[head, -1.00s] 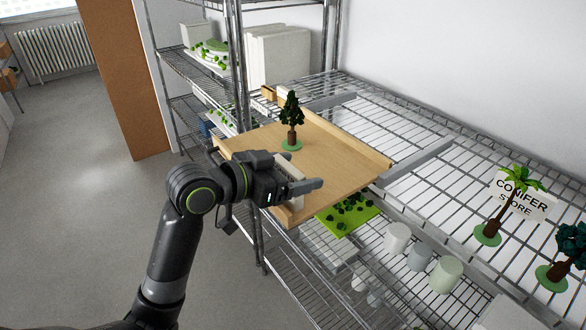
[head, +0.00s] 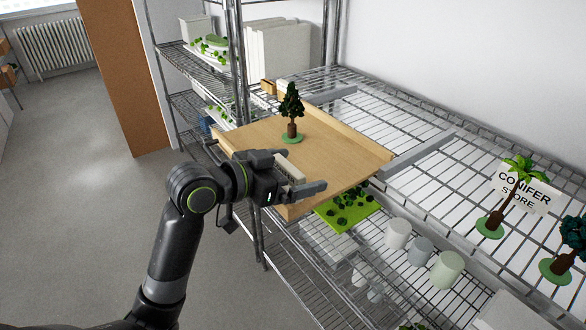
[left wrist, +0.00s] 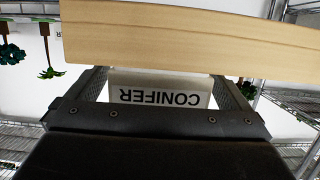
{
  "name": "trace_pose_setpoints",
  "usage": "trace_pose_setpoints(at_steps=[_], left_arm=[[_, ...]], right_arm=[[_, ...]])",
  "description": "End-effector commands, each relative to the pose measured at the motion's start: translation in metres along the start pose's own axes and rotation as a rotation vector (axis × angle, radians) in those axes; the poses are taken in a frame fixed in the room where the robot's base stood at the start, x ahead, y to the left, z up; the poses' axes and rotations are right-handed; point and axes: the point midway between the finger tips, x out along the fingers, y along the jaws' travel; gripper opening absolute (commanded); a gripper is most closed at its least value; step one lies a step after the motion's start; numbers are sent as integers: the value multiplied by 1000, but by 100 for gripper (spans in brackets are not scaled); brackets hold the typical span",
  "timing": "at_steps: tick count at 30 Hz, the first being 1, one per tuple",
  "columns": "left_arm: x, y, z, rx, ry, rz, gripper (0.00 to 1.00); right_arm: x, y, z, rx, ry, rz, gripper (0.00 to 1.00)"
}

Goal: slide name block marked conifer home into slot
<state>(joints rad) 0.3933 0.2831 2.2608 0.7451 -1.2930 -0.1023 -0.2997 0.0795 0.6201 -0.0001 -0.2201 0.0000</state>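The name block, white with black CONIFER lettering, is at the front edge of the wooden tray (head: 340,155). In the left wrist view the block (left wrist: 160,90) shows its lettering upside down, just below the tray's wooden edge (left wrist: 190,40). My left gripper (head: 289,173) is open, with one finger at each end of the block. Gaps show between the block and both fingers (left wrist: 163,98). The slot itself is hidden, so I cannot tell how deep the block sits. My right gripper is not in view.
A conifer model (head: 291,110) stands upright on the tray. A CONIFER STORE sign (head: 540,197) and a palm model (head: 491,225) stand on the wire shelf at right. A green mat (head: 347,210) and several cylinders (head: 447,268) are below. Shelf posts stand close to my arm.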

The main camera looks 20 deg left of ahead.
Motion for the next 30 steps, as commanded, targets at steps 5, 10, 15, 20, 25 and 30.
trace_pose_setpoints(at_steps=[5,10,15,20,25,30], left_arm=[[0,0,0,0,0,0,100],[-4,-1,0,1,0,-2,100],[-20,-2,1,5,0,-4,100],[-39,-2,1,6,-2,-6,100],[-58,-1,1,5,-3,-3,100],[-74,-2,1,5,-1,-5,100]], right_arm=[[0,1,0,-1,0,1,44],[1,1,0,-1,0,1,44],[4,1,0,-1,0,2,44],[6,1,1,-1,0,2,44],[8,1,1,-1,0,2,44],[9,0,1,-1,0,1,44]])
